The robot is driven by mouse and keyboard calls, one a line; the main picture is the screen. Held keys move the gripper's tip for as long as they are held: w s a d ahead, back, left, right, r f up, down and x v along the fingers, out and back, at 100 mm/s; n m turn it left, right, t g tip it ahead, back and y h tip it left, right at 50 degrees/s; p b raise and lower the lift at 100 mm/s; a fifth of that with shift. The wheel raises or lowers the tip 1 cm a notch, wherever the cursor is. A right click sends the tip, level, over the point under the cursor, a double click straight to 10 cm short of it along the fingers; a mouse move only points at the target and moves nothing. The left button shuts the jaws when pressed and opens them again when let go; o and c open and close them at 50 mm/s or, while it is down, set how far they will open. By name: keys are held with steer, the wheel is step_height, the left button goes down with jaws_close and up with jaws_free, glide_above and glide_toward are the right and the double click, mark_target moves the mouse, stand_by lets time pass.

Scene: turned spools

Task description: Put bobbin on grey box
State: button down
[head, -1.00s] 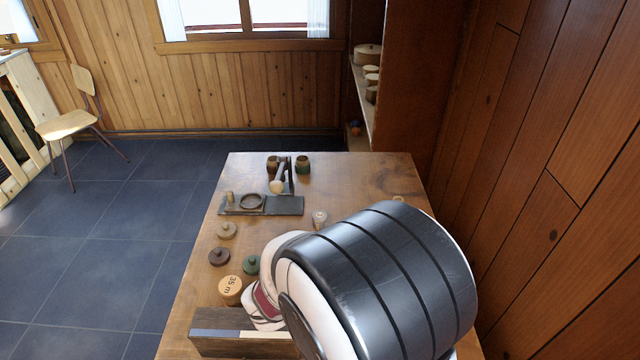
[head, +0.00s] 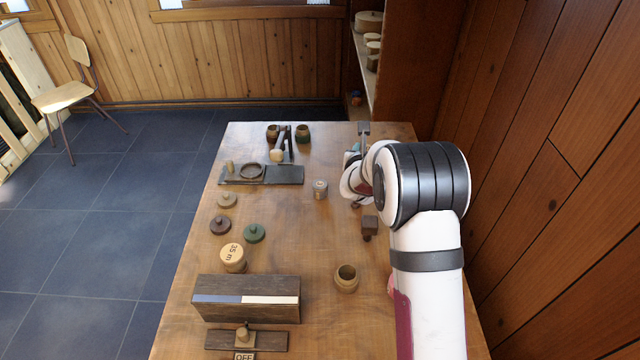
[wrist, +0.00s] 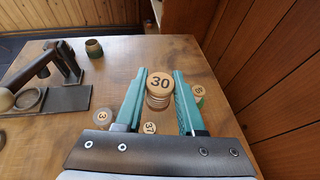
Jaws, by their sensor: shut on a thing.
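My gripper (wrist: 160,98) has its teal fingers on either side of a pale wooden bobbin (wrist: 159,82) marked 30, and is shut on it. The bobbin stands upright between the fingertips; whether it touches the table cannot be told. In the head view my gripper is at the table's far right, mostly hidden by my arm, and the bobbin cannot be made out. No plainly grey box shows. A long dark grey-brown box (head: 220,309) with a blue and white strip lies near the table's front left.
Other spools stand close by, marked 3 (wrist: 102,116), 37 (wrist: 150,127) and 5 (wrist: 198,91). A small dark block (head: 370,225) and a round wooden pot (head: 346,280) are nearer. A dark slab (head: 285,175) lies at the back left. The wooden wall borders the right.

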glide_above(320, 183)
steer(key=f, duration=0.7)
steer(key=shift+s+d+f, duration=0.15)
steer(key=shift+d+f, duration=0.2)
steer(key=shift+f, duration=0.05)
steer(key=shift+a+f, duration=0.15)
steer(key=shift+f, duration=0.95)
steer(key=shift+a+f, duration=0.15)
steer(key=shift+f, duration=0.95)
steer(key=shift+f, duration=0.1)
steer(key=c, duration=0.5)
jaws_free()
